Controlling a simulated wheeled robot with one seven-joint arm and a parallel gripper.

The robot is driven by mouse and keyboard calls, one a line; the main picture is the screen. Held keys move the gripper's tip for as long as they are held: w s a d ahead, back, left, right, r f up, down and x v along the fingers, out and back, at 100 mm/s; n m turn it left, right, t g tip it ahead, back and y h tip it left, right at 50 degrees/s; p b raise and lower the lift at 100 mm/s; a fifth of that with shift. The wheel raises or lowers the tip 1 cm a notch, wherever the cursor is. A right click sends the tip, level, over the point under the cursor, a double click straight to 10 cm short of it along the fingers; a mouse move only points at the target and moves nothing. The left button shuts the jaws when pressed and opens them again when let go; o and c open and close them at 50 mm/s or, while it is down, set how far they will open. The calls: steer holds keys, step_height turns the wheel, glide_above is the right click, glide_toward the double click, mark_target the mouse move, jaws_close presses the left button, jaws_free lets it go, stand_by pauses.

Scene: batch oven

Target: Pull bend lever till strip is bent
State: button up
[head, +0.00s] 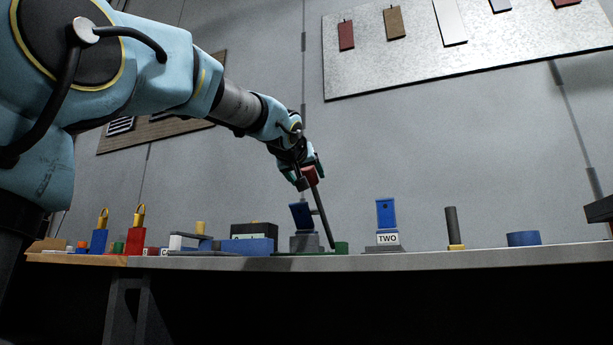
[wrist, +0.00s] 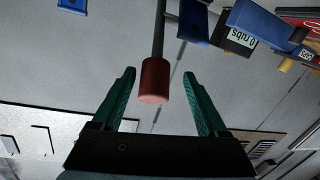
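The bend lever is a dark rod (head: 322,218) with a red knob (head: 309,175), rising from the bench and leaning left at its top in the head view. My gripper (head: 309,179) is at the knob. In the wrist view the red knob (wrist: 154,82) stands between the two green fingers of my gripper (wrist: 159,74), with a visible gap on each side. The fingers are open and hold nothing. A tilted blue plate on a grey block (head: 303,242) stands just left of the rod. I cannot make out the strip.
Right of the lever stand a blue plate marked TWO (head: 387,238), a dark post with a yellow base (head: 452,228) and a blue cylinder (head: 523,238). Left are a blue box (head: 248,245) and red and blue blocks with yellow loops (head: 135,241). The air above the bench is mostly clear.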

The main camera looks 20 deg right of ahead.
steer(key=shift+s+r, duration=0.1)
steer(key=v, duration=1)
steer(key=shift+s+a, duration=0.2)
steer(key=shift+a, duration=0.05)
